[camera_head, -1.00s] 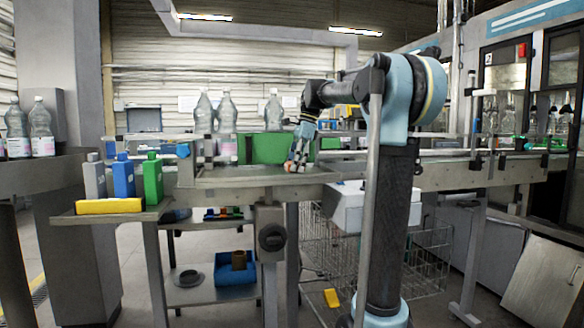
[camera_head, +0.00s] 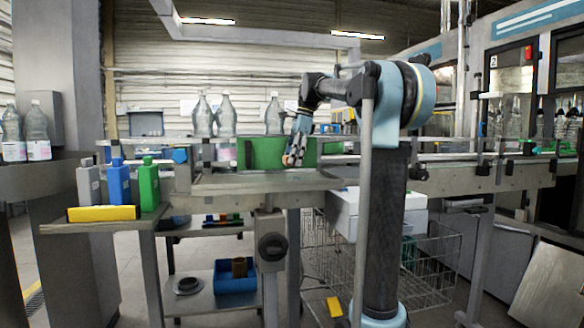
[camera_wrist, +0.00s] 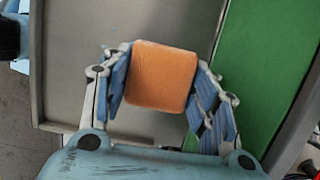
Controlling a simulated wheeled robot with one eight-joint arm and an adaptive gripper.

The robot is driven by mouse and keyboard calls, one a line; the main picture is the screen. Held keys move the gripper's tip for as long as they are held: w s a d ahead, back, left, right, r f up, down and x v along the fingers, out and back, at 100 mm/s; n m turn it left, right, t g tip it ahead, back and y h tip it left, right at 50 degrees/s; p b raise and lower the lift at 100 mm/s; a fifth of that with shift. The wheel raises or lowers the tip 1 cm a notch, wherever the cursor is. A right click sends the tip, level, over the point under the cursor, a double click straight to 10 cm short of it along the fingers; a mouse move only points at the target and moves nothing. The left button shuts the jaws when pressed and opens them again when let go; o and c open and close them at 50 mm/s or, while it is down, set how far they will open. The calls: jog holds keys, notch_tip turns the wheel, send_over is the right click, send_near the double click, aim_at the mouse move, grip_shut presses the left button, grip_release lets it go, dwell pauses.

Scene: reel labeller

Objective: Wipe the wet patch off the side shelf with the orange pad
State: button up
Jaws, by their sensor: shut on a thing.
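The orange pad (camera_wrist: 162,76) is gripped between the two blue-padded fingers of my gripper (camera_wrist: 160,85) in the wrist view. In the head view, my gripper (camera_head: 294,155) points down above the grey metal work surface (camera_head: 235,183), in front of the green panel (camera_head: 262,153). The pad seems to be clear of the surface. A grey side shelf (camera_head: 100,226) juts out at the left, far from my gripper. I cannot make out a wet patch on it.
A yellow block (camera_head: 102,213) lies along the side shelf's front, with grey (camera_head: 88,185), blue (camera_head: 119,184) and green (camera_head: 149,185) bottles behind it. Clear bottles (camera_head: 226,115) stand behind the work surface. A wire basket (camera_head: 430,265) stands below right.

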jog(key=shift+r, duration=2)
